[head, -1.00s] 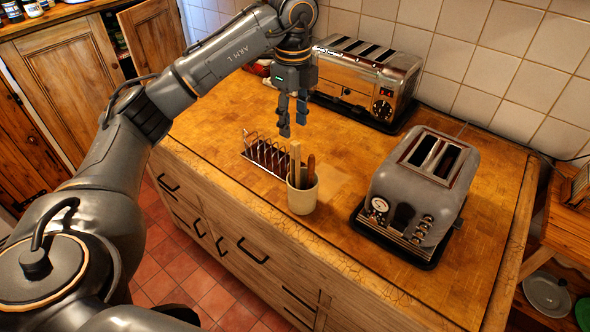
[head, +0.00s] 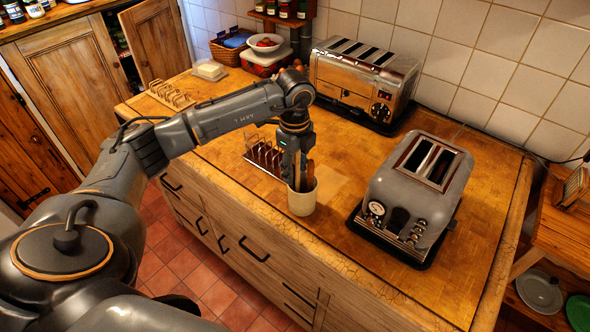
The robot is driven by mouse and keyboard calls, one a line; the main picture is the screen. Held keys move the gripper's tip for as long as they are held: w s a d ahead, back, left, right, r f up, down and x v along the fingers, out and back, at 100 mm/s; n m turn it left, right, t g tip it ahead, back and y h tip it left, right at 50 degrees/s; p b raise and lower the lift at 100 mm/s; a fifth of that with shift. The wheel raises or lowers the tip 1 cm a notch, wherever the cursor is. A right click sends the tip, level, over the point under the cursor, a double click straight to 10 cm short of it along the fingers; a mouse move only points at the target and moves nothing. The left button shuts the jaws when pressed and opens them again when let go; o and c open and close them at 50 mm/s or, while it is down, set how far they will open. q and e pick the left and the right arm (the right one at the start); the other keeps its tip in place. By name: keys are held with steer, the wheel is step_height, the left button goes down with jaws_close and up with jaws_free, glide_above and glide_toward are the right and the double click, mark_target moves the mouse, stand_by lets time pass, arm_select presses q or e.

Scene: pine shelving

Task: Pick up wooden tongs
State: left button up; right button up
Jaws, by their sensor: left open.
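A cream pot (head: 302,202) stands on the wooden worktop and holds upright wooden utensils. A darker brown handle (head: 310,172) shows at the pot's right side. The paler wooden piece that stood beside it is mostly hidden behind my gripper, and I cannot tell for sure which one is the tongs. My left gripper (head: 295,178) points down at the pot's mouth, its fingers open and beside the utensils. Whether the fingers straddle the paler piece is hidden. My right gripper is not in view.
A dark toast rack (head: 262,155) stands just left of the pot. A grey toaster (head: 416,195) is to the right and a chrome toaster (head: 364,80) behind. A wooden rack (head: 170,95) and butter dish (head: 210,70) lie far left. The worktop (head: 400,300) is bare in front.

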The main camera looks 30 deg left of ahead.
arm_select(q)
jaws_close()
stand_by(0.3)
